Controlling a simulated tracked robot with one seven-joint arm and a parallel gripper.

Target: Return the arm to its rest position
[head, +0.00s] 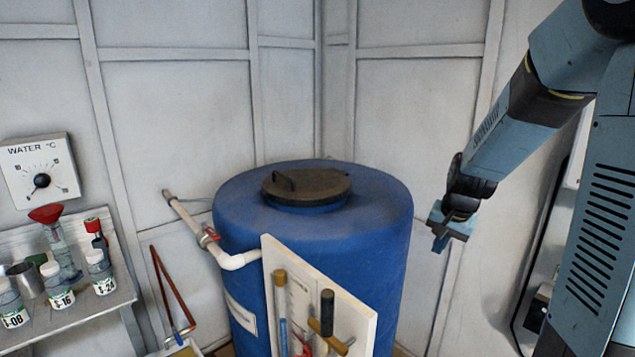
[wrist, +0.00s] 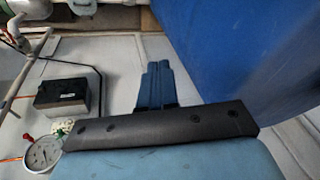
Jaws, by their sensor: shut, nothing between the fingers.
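My gripper (head: 440,243) hangs at the right of the head view, at the end of my blue-grey arm. It points down and is apart from the blue barrel to its left. In the wrist view my gripper (wrist: 158,66) shows its two blue fingers pressed together, with nothing between them.
A large blue barrel (head: 375,235) with a dark lid (head: 310,186) stands in the middle. A white tool board (head: 358,305) is in front of it. A shelf (head: 70,318) with labelled bottles is at left, below a water dial (head: 40,170). A pressure gauge (wrist: 42,153) shows in the wrist view.

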